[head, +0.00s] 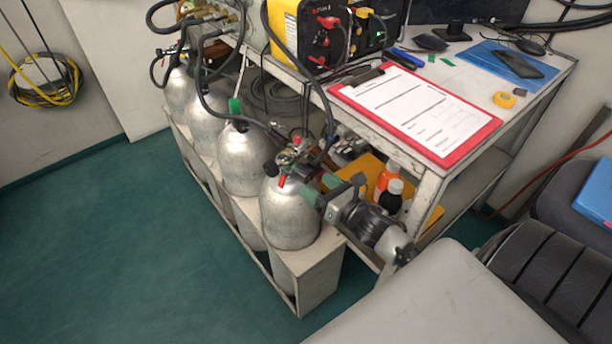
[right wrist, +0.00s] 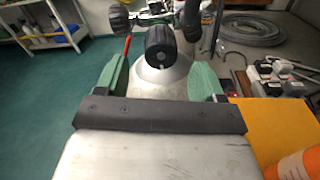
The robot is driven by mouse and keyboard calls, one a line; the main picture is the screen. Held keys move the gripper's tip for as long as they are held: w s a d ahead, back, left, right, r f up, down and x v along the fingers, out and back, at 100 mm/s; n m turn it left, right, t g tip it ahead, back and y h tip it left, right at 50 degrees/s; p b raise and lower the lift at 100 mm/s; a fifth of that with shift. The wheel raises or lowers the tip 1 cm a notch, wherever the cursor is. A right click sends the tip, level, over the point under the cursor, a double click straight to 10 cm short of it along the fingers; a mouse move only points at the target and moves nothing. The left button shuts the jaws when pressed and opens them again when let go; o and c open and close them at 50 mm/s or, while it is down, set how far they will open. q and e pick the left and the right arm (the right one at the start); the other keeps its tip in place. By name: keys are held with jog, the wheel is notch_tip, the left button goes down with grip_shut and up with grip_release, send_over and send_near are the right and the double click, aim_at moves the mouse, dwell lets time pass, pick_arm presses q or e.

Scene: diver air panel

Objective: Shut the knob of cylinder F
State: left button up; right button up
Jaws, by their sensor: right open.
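Several silver cylinders stand in a row in a rack; no letters are readable, so I cannot tell by label which is F. My right gripper (head: 318,190) is at the nearest cylinder (head: 290,218), level with its valve. In the right wrist view the gripper's green fingers (right wrist: 160,80) are apart, with nothing held. A round black knob (right wrist: 160,47) faces me, centred in the gap between the fingers and seemingly just beyond or at their tips. A second, ribbed black knob (right wrist: 118,16) and a red lever (right wrist: 127,46) are left of it. My left gripper is out of view.
The metal rack (head: 312,284) encloses the cylinders' lower parts. Black hoses (head: 262,122) run above the valves. A bench with a red clipboard (head: 468,150) is at the right; orange and black bottles (head: 390,197) stand beneath it near my right arm. Green floor (head: 120,250) is clear at left.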

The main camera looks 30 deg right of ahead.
aim_at(309, 179)
jog(key=w, duration=0.2)
jog(key=w+a, duration=0.1)
jog(key=w, duration=0.1)
jog(key=shift+w, duration=0.4)
jog(key=c, duration=0.9)
